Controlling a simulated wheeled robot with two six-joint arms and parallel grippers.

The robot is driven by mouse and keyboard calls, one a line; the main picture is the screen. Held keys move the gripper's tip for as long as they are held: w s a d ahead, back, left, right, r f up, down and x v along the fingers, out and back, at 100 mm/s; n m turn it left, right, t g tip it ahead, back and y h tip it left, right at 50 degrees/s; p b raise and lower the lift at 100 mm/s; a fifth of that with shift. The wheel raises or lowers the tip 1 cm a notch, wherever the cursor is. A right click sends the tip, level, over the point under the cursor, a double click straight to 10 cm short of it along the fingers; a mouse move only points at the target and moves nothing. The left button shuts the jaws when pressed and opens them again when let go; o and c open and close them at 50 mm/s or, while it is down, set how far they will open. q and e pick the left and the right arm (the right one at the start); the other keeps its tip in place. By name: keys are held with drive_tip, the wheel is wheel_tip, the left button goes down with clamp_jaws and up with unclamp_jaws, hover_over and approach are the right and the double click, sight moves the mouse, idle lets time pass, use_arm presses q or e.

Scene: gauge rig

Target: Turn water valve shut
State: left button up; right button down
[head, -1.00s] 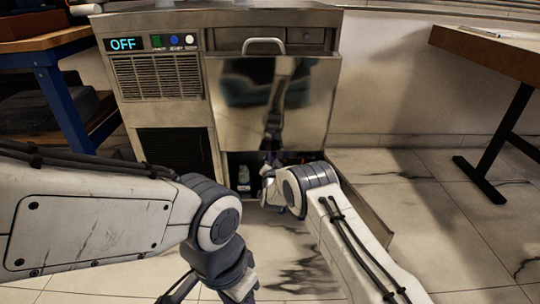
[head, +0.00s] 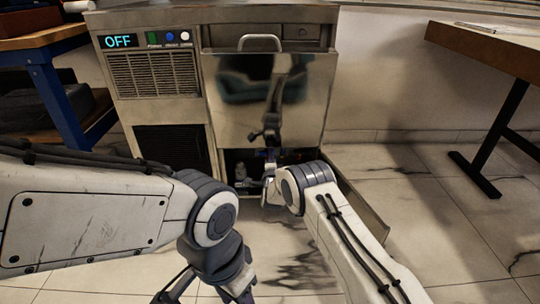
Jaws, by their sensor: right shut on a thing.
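The water valve is in the dark low opening (head: 240,160) of the steel machine. My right gripper (head: 268,165) reaches into this opening below the door and is shut on the valve, whose handle is mostly hidden behind the gripper and wrist. Small blue and red bits show beside it, too small to make out. My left gripper (head: 205,296) hangs low at the front, away from the machine, cut by the bottom edge of the picture; its fingertips are out of sight.
The steel machine's door (head: 240,100) mirrors my arm. A low metal panel (head: 358,204) stands at the right of the opening. A blue-legged bench (head: 62,110) stands left, a brown table (head: 490,50) right. Floor between is clear.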

drive_tip(key=shift+s+f+m, duration=0.1)
drive_tip(key=shift+f+m, duration=0.1)
drive_tip(key=shift+m, duration=0.3)
drive_tip(key=shift+a, duration=0.1)
drive_tip(key=c, duration=0.8)
unclamp_jaws()
drive_tip(key=shift+r, duration=0.1)
drive_tip(key=s+p, duration=0.6)
drive_tip(key=s, duration=0.4)
drive_tip(key=shift+s, duration=0.2)
